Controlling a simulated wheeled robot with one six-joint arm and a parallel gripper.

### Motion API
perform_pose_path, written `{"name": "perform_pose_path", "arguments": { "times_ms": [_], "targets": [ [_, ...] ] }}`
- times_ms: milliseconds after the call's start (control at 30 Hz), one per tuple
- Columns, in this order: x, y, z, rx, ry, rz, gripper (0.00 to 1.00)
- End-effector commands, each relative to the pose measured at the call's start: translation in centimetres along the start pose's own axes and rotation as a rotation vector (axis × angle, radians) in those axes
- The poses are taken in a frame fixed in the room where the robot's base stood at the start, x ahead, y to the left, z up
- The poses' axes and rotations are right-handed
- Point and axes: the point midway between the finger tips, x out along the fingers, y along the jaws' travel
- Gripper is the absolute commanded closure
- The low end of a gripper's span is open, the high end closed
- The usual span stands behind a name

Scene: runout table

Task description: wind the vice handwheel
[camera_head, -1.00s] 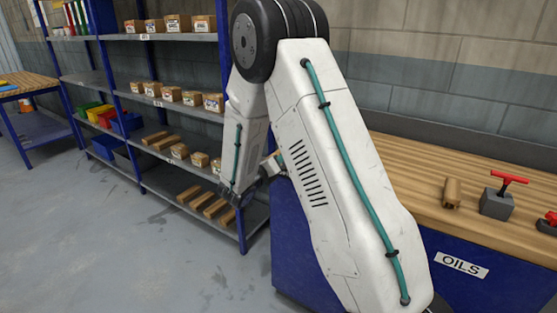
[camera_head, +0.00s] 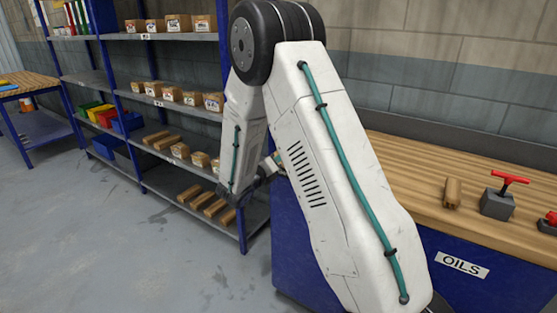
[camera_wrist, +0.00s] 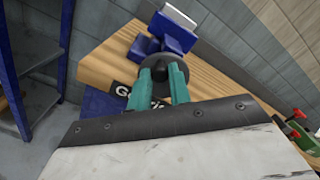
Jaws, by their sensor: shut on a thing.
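In the wrist view, a blue vice (camera_wrist: 178,36) with a pale metal jaw stands at the end of the wooden bench top. Its dark round handwheel (camera_wrist: 149,73) faces my wrist. My gripper (camera_wrist: 163,74) has two teal fingers, and their tips are shut on the handwheel, partly covering it. In the head view my arm hides the vice, the handwheel and the gripper fingers.
The wooden bench (camera_head: 420,165) has a wooden block (camera_head: 452,192) and a grey block with a red T-handle (camera_head: 499,197) on it. Blue shelving (camera_head: 180,100) with boxes stands left of the bench. The grey floor (camera_head: 110,240) at left is clear.

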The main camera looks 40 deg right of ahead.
Motion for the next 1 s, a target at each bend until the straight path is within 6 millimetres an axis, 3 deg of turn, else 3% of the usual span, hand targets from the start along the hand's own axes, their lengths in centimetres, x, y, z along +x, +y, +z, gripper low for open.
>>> {"name": "perform_pose_path", "arguments": {
  "times_ms": [267,533,867,1000],
  "targets": [
    [0.0,0.0,0.0,-0.014,0.0,0.0,1.0],
    [0.0,0.9,-0.1,-0.27,0.0,0.0,1.0],
    [0.0,0.9,-0.1,-0.314,0.0,0.0,1.0],
    [0.0,1.3,-0.3,-0.436,0.0,0.0,1.0]
  ]
}}
